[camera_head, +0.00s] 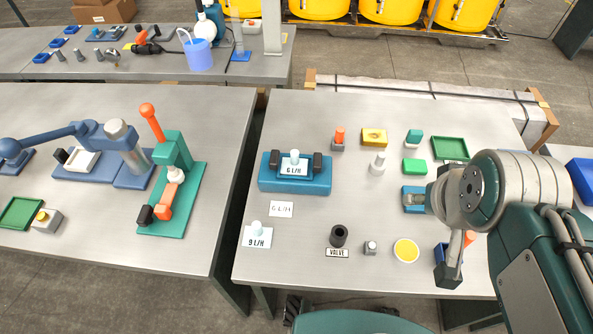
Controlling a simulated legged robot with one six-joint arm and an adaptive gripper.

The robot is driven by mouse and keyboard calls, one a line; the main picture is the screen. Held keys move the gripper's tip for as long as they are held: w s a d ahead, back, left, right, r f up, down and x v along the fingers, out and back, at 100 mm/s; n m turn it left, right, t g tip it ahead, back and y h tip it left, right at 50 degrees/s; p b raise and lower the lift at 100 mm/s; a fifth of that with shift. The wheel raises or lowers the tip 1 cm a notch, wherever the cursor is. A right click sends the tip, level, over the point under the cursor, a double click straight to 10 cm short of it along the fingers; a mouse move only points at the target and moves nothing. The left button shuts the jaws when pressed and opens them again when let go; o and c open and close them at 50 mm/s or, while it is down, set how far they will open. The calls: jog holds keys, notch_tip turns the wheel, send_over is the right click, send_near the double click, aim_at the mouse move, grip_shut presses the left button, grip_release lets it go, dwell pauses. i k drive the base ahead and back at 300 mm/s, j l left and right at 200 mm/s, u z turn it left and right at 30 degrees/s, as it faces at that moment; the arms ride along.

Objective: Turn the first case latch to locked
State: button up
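No part is clearly recognisable as the case latch. A small blue block (411,199) with a paler top lies on the right table, partly hidden behind my wrist. My gripper (448,270) hangs over the right part of the table, near the front. One grey finger with a dark tip shows; the other finger is not clear, so its opening cannot be told. I see nothing held in it.
A green tray (450,149), a yellow block (374,137), a green block (414,166) and a yellow disc (406,250) lie around the arm. A black valve cup (339,236) stands at the front. The table's centre is mostly clear. A gap separates the left table (90,120).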

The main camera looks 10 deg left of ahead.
aim_at(273, 163)
jog(key=k+l+u, duration=0.1)
jog(key=u, duration=0.3)
jog(key=j+u, duration=0.15)
jog(key=u, duration=0.15)
jog(key=i+j+u, duration=0.15)
jog(key=i, duration=0.05)
